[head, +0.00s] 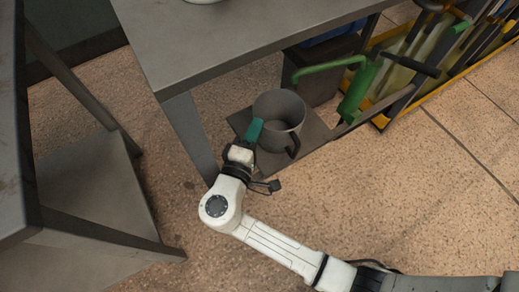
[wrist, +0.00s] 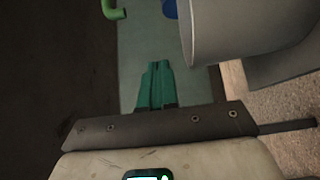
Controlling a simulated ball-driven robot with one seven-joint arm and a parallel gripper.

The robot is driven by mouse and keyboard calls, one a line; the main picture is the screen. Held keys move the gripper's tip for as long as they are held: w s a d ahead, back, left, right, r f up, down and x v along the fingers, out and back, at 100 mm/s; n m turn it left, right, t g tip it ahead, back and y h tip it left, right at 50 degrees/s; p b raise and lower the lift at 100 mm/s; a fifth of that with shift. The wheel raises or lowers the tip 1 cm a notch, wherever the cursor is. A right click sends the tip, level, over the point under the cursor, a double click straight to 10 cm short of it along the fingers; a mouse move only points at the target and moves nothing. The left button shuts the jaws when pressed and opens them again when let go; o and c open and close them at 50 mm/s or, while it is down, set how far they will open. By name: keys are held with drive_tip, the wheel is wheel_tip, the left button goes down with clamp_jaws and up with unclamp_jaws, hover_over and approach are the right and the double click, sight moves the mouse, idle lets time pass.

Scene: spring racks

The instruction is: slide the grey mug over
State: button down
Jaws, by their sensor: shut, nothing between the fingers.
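The grey mug (head: 279,118) stands upright on a low grey shelf (head: 310,128) under the table, its handle toward the lower right in the head view. My gripper (head: 254,131) has green fingers and is shut and empty. It is at the mug's left side in the head view; I cannot tell whether it touches. In the wrist view the shut fingertips (wrist: 155,68) point forward over the shelf, and part of the mug (wrist: 245,38) fills the upper right, with its far side cut off by the frame.
A grey metal table (head: 225,38) overhangs the shelf, with its leg (head: 190,135) left of my gripper. A green tool (head: 358,88) and a yellow-edged rack (head: 420,75) stand at right. Another metal frame (head: 85,200) is at left. Open floor (head: 420,190) lies at lower right.

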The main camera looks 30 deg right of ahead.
sight(272, 141)
wheel_tip(272, 141, down, 11)
drive_tip(key=b, duration=0.4)
drive_tip(key=shift+r, duration=0.2)
drive_tip(key=shift+d+r, duration=0.1)
drive_tip(key=shift+d, duration=0.45)
drive_tip(key=d, duration=0.4)
drive_tip(key=shift+s, duration=0.3)
drive_tip(key=shift+w+a, duration=0.1)
drive_tip(key=shift+a, duration=0.05)
drive_tip(key=shift+a, duration=0.25)
wheel_tip(272, 141, up, 16)
drive_tip(key=f+p, duration=0.1)
drive_tip(key=p, duration=0.5)
drive_tip(key=s+d+p, duration=0.1)
drive_tip(key=s+d, duration=0.1)
drive_tip(key=d, duration=1.8)
drive_tip(key=shift+s+d+p, duration=0.15)
drive_tip(key=shift+d+p, duration=0.15)
drive_tip(key=shift+p, duration=0.1)
